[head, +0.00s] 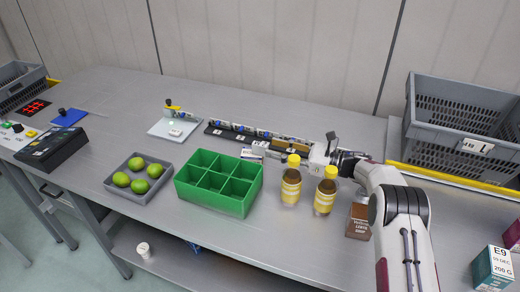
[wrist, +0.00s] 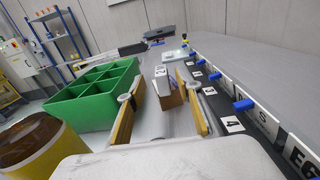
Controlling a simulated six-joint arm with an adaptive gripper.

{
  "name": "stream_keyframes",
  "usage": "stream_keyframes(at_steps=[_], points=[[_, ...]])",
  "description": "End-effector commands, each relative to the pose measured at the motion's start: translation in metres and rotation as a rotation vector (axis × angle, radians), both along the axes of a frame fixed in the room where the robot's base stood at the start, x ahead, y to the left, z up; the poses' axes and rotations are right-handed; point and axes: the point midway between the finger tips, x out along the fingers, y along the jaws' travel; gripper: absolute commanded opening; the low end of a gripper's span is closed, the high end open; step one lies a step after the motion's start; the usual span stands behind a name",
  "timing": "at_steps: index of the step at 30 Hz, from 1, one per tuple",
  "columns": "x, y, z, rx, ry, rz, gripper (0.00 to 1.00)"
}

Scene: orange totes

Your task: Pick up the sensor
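I cannot tell for certain which object is the sensor. A small box with a white printed top and a brown side (wrist: 168,90) stands ahead of my gripper (wrist: 160,118) in the wrist view, lined up with the gap between the fingertips. In the head view a small white printed piece (head: 251,154) lies beside the green bin, near my gripper (head: 275,148). The two tan fingers are spread apart with nothing clearly held between them. Whether the fingertips reach alongside the box is unclear.
A black rail (head: 222,131) with blue knobs and numbered cards runs close beside my gripper. A green divided bin (head: 217,203) stands to the left. Two yellow-capped bottles (head: 291,188) (head: 325,197) stand just in front. A grey crate (head: 455,118) is at right.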

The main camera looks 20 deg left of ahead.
Motion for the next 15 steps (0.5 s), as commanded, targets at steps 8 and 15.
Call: stream_keyframes(at_steps=[8,15], points=[[0.001,0.028,0.001,0.001,0.000,0.000,0.35],[0.001,0.032,0.000,0.000,0.001,-0.002,0.35]])
